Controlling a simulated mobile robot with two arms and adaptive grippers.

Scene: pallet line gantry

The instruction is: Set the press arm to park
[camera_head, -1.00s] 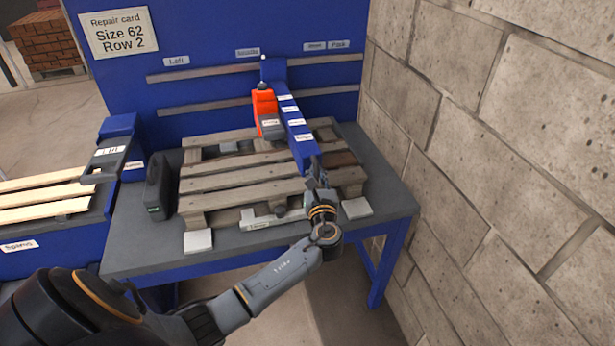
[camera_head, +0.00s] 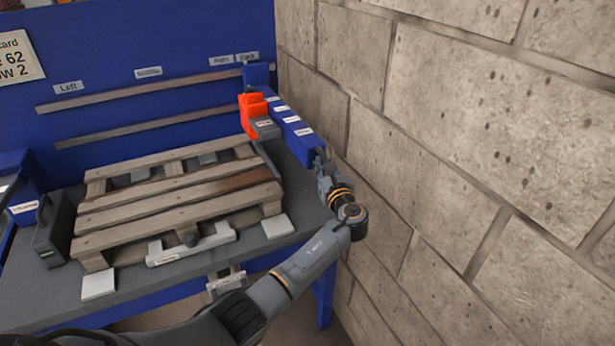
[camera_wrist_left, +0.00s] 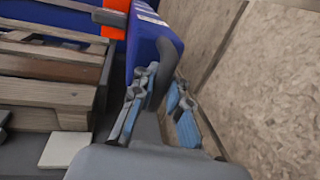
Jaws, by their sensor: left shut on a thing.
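The press arm (camera_head: 290,126) is a blue beam with several small labels and an orange-red tool head (camera_head: 252,112) on its left side. Its rear end is at the back panel, below the Park label (camera_head: 247,57), close to the block wall. My left gripper (camera_head: 322,165) is at the beam's near end, shut on its dark handle. In the left wrist view the gripper fingers (camera_wrist_left: 158,100) stand either side of the handle (camera_wrist_left: 160,75), under the blue beam end (camera_wrist_left: 155,40). My right gripper is not in view.
A wooden pallet (camera_head: 180,200) lies on the grey bench, left of the press arm. The block wall (camera_head: 450,150) rises close on the right. A dark case (camera_head: 50,232) stands at the bench's left. A pale grey bar (camera_head: 190,246) lies at the pallet's front.

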